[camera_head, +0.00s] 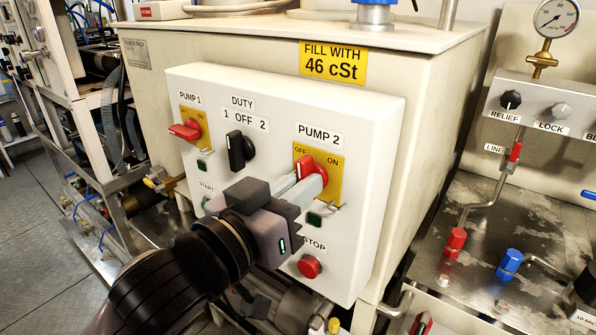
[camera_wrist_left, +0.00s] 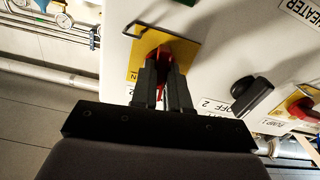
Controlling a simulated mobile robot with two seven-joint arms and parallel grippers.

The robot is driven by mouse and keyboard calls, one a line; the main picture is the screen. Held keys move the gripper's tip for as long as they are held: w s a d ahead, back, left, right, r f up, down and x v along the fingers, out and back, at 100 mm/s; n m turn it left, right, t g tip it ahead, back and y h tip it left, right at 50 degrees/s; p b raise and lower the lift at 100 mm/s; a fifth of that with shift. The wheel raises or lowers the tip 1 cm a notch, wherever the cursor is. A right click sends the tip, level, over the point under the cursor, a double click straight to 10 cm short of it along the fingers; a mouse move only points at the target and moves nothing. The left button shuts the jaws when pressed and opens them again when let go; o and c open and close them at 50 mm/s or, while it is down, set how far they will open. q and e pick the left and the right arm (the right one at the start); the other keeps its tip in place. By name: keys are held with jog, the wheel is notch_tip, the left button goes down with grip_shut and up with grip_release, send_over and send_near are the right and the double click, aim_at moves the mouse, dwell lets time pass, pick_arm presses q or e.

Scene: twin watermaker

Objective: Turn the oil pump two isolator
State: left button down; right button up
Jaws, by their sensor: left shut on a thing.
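The pump 2 isolator is a red rotary handle (camera_head: 310,168) on a yellow plate (camera_head: 331,180) marked OFF and ON, on the right side of the white control panel (camera_head: 375,130). My left gripper (camera_head: 312,180) reaches it from the front and is shut on the red handle. In the left wrist view the two dark fingers (camera_wrist_left: 164,80) lie either side of the red handle (camera_wrist_left: 158,54), which they partly cover. The exact angle of the handle is hard to read behind the fingers. My right gripper is not in view.
The pump 1 isolator (camera_head: 185,130), the black duty switch (camera_head: 239,150) and the red stop button (camera_head: 310,266) sit on the same panel close to my arm. A green button (camera_head: 314,220) is just under the gripper. Valves and a gauge (camera_head: 557,17) stand at the right.

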pick_arm(q)
jog(key=shift+r+m+p, duration=0.1)
jog(key=shift+m+p, duration=0.3)
jog(key=shift+m, duration=0.2)
jog(key=c, duration=1.1)
grip_release()
jog(key=shift+p+v, duration=1.95)
jog(key=shift+v, duration=1.6)
